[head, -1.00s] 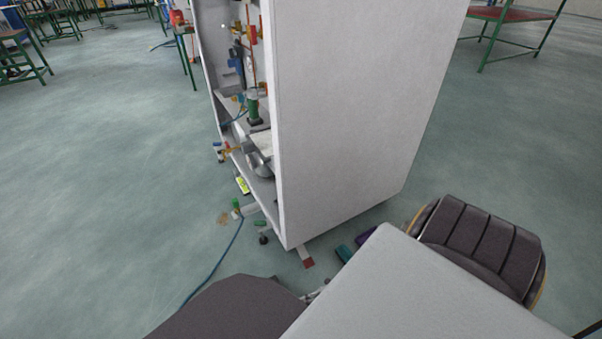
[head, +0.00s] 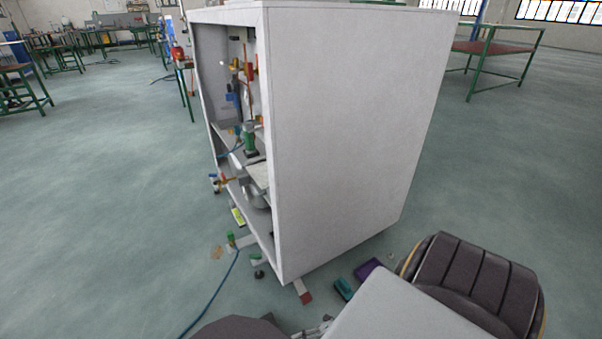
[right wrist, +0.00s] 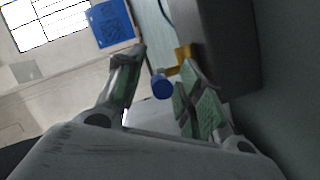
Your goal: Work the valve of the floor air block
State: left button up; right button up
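On the floor at the cabinet's open side is a fitting with a green top (head: 231,238) and a blue hose (head: 213,297); it looks like the floor air block. A brass valve with blue and red parts (head: 217,182) sticks out at the cabinet's left edge. In the right wrist view a round blue knob (right wrist: 162,88) with a brass fitting (right wrist: 180,62) shows beyond my right gripper (right wrist: 160,85). That gripper is open, with the knob between its fingers in the picture; contact cannot be told. My left gripper is not in view.
A tall white cabinet (head: 350,130) fills the middle, its shelves holding equipment. Purple (head: 368,269) and teal (head: 343,289) objects lie on the floor by its base. A red-topped table (head: 495,47) stands far right.

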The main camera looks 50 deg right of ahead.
jog(key=v, duration=1.2)
jog(key=shift+d, duration=0.1)
dwell(0.6)
